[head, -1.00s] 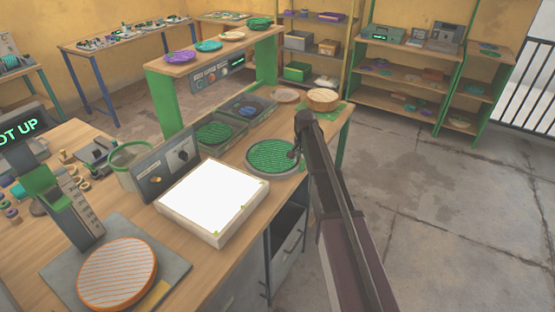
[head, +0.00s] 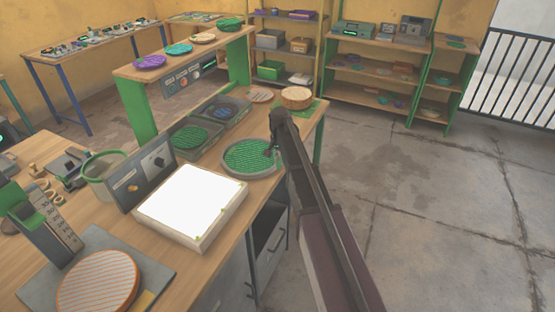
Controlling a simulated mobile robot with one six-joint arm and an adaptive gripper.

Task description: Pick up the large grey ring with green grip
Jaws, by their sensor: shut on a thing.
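The large grey ring (head: 226,168) lies on the wooden bench behind the white lit panel, with a green ribbed round face inside its rim. My gripper (head: 271,152) is at the ring's right edge, reached by my dark arm from the lower right. The gripper looks shut on the ring's right side; its fingertips are small and partly hidden by the arm. The ring appears to rest flat, and I cannot tell any gap beneath it.
The white lit panel (head: 191,204) and a grey control box (head: 135,184) stand left of the ring. Bins (head: 178,146) with green and blue discs sit behind it. A round wooden block (head: 297,98) is at the bench's far end. Open floor (head: 420,230) lies to the right.

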